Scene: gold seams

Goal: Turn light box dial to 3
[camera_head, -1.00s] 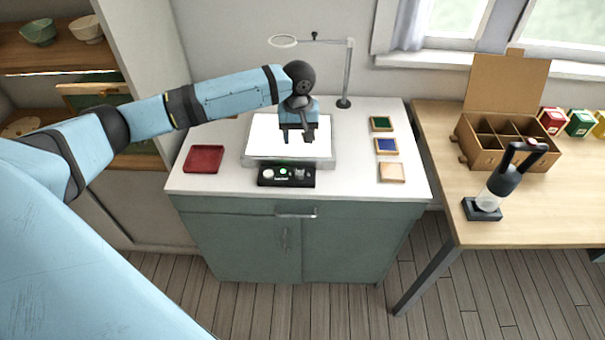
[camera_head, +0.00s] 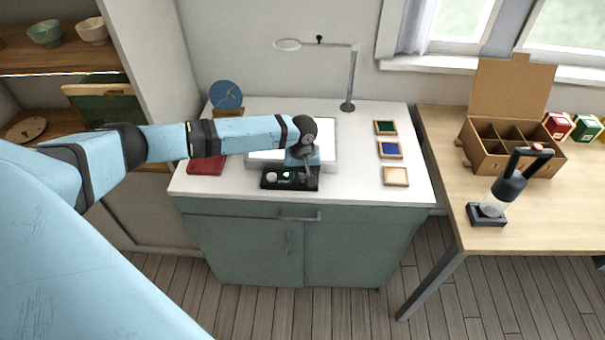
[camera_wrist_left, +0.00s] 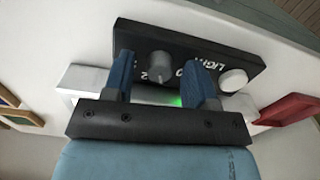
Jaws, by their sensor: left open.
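The light box (camera_head: 262,165) lies on the white cabinet top, its lit panel partly hidden by my left arm. A black control panel (camera_head: 279,185) is along its front edge, with a white knob (camera_head: 271,177) at left and a green light. In the left wrist view the panel (camera_wrist_left: 205,55) carries a round grey dial (camera_wrist_left: 159,65) with digits beside it; a "2" is readable. My left gripper (camera_head: 308,174) is over the panel's right end, pointing down. In the wrist view its blue fingers (camera_wrist_left: 163,80) are apart, with the dial showing between them; contact cannot be told.
A red tray (camera_head: 206,166) lies left of the light box. A magnifier lamp (camera_head: 349,80) stands behind. A blue disc (camera_head: 226,95) stands at the back left. The cabinet's front right top is clear.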

